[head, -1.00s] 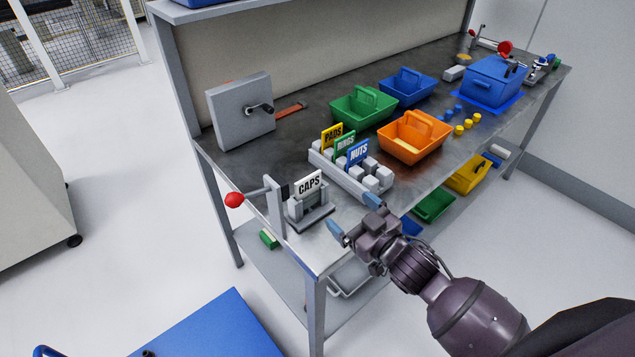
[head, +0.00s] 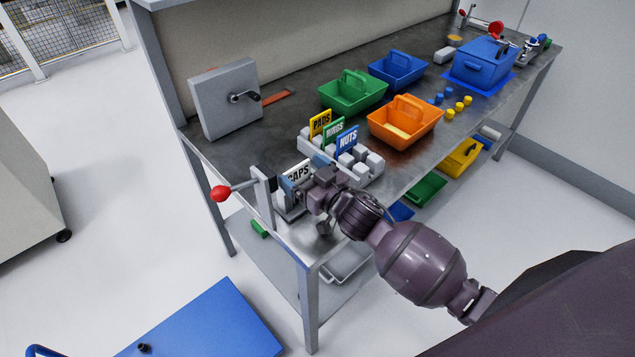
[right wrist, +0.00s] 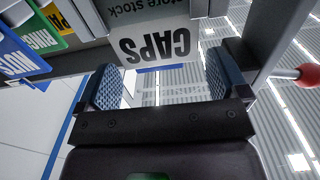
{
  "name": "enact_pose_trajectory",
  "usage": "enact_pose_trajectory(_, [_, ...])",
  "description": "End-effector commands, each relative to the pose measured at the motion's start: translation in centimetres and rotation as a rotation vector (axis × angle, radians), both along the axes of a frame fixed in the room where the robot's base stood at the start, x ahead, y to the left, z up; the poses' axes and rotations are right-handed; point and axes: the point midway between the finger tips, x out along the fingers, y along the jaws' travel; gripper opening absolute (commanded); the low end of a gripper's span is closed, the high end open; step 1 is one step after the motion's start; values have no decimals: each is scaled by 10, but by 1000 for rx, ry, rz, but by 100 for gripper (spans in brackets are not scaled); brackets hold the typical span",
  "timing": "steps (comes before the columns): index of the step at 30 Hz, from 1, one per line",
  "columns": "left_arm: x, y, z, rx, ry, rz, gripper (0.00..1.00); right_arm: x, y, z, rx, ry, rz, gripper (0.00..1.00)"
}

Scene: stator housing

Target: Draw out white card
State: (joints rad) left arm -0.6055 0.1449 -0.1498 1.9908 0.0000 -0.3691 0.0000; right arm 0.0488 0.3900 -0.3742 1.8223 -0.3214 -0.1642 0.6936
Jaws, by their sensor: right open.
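The white card (head: 299,172) marked CAPS stands upright in a grey holder at the near left end of the workbench. My right gripper (head: 304,176) is right at the card and covers part of it and of the holder. In the right wrist view, the card (right wrist: 155,42) appears upside down, just beyond and between the two blue fingertips of the open right gripper (right wrist: 161,78). Gaps show on both sides, so the fingers do not grip it. My left gripper is not in view.
A lever with a red ball (head: 221,193) stands close left of the holder. Right of it is a grey block rack with yellow PADS (head: 320,123), green RINGS (head: 334,131) and blue NUTS (head: 347,140) cards. Orange (head: 403,130), green (head: 352,95) and blue (head: 397,71) bins stand behind.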

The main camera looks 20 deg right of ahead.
Motion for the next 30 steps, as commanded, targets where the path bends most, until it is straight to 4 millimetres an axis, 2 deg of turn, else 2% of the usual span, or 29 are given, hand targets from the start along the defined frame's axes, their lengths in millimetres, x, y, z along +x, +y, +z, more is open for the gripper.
enact_pose_trajectory(3, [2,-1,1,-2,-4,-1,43,13,4,0,0,0,0,93])
enact_pose_trajectory(7, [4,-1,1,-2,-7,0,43,21,7,0,-1,0,0,93])
enact_pose_trajectory(18, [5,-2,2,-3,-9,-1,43,24,9,0,-1,1,0,93])
enact_pose_trajectory(25, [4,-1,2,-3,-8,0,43,24,8,0,-1,1,0,57])
enact_pose_trajectory(26, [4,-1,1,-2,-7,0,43,24,8,0,-1,0,0,76])
enact_pose_trajectory(30, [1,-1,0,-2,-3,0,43,24,9,0,-1,0,0,55])
